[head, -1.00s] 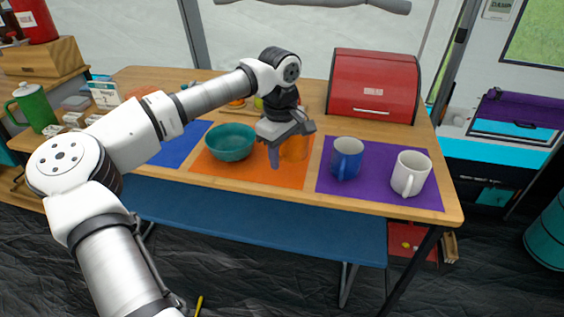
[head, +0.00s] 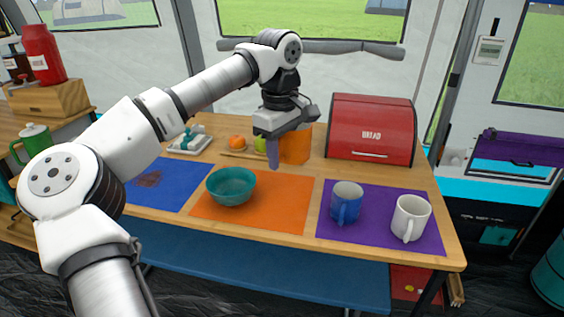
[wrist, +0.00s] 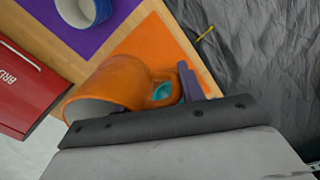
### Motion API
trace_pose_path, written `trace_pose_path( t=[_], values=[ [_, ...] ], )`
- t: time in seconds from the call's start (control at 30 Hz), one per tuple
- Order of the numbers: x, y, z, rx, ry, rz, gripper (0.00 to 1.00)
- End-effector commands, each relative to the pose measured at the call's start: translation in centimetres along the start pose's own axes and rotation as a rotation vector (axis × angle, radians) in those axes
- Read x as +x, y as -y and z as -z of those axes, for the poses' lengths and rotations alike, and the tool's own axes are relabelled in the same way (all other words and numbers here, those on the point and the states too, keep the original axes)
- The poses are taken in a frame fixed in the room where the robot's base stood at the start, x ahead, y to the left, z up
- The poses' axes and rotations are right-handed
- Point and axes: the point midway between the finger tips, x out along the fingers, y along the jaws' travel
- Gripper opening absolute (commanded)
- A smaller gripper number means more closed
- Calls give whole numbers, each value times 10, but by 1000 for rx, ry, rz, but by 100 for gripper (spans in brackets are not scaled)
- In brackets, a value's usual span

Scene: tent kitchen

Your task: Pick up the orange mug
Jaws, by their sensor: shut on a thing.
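The orange mug (head: 295,144) is held in my gripper (head: 275,142), raised above the table near the back edge of the orange mat (head: 285,203). My gripper is shut on the mug, partly hiding it in the head view. In the wrist view the orange mug (wrist: 112,85) shows its open rim toward the lower left and its handle beside a purple finger (wrist: 188,82).
A teal bowl (head: 232,187) sits on the orange mat. A blue mug (head: 346,201) and a white mug (head: 410,217) stand on the purple mat (head: 378,241). A red bread box (head: 370,130) stands behind them. Fruit lies behind the bowl.

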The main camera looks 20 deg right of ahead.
Motion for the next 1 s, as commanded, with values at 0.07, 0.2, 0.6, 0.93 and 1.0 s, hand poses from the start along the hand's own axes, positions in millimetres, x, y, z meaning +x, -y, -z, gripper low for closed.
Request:
trace_pose_path(
  t=[0.07,0.2,0.6,0.93,1.0],
  values=[
    [-6,-1,0,0,-1,-1,6],
    [-14,-1,0,1,-2,0,6],
    [-22,-1,0,2,0,-1,6],
    [-22,-1,0,1,0,-1,6],
    [-22,-1,0,1,0,-1,6]
  ],
)
